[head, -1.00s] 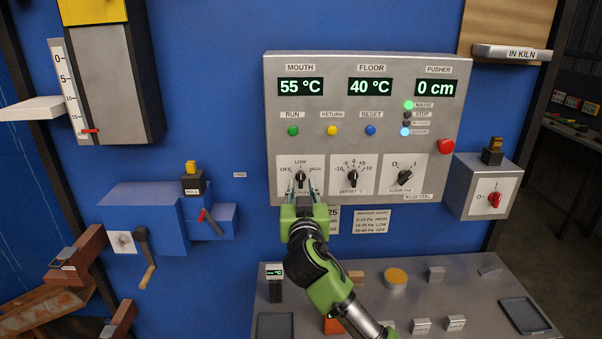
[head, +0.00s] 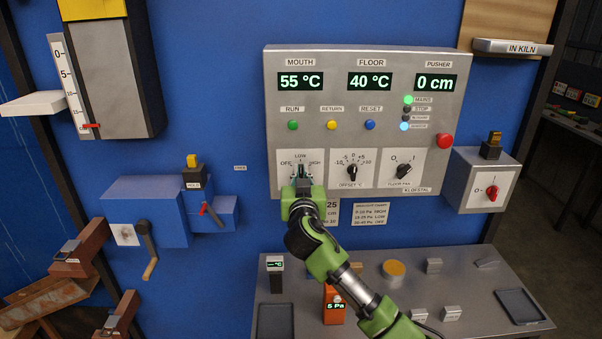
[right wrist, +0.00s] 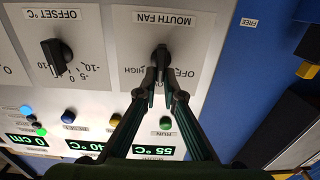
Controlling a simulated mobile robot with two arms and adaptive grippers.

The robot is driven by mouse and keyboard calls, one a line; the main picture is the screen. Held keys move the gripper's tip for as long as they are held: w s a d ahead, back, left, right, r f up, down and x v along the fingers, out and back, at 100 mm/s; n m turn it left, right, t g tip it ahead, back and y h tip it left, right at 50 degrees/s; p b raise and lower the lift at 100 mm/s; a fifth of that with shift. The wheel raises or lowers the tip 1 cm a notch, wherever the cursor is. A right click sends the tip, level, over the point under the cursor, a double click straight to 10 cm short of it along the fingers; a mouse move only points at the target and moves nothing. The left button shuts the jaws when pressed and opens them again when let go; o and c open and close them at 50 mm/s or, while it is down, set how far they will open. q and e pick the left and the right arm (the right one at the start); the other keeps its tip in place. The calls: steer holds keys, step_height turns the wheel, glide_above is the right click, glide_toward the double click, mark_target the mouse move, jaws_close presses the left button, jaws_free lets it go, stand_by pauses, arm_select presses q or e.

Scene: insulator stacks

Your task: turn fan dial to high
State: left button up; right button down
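The mouth fan dial (head: 301,170) is a black knob on a white plate at the lower left of the grey control panel (head: 235,0). Its plate reads OFF at left, LOW on top and HIGH at right. In the right wrist view, upside down, the dial (right wrist: 161,55) has its pointer roughly toward LOW, partly hidden by fingers. My right gripper (head: 302,181) reaches it from below. Its fingertips (right wrist: 160,76) have closed in on both sides of the knob's pointer. My left gripper is not in view.
The offset dial (head: 352,171) and floor fan dial (head: 404,171) sit to the right on the panel. A red button (head: 445,141) is at its right edge. An orange meter (head: 335,306) reading 5 Pa stands on the grey bench (head: 470,290) below.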

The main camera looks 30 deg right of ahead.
steer(key=shift+f+m+b, duration=0.2)
steer(key=shift+m+b, duration=0.2)
steer(key=shift+b, duration=0.35)
steer(key=shift+s+d+f+m+b, duration=0.1)
steer(key=shift+s+d+m+b, duration=0.1)
steer(key=shift+m+b, duration=1.4)
steer(key=shift+s+d+f+m+b, duration=0.1)
steer(key=shift+d+m+b, duration=0.15)
steer(key=shift+m+b, duration=1.25)
steer(key=shift+s+d+f+m+b, duration=0.15)
steer(key=shift+m+b, duration=0.6)
steer(key=shift+m, duration=1.65)
steer(key=c, duration=2.2)
jaws_free()
steer(key=shift+d, duration=0.1)
steer(key=shift+o, duration=0.2)
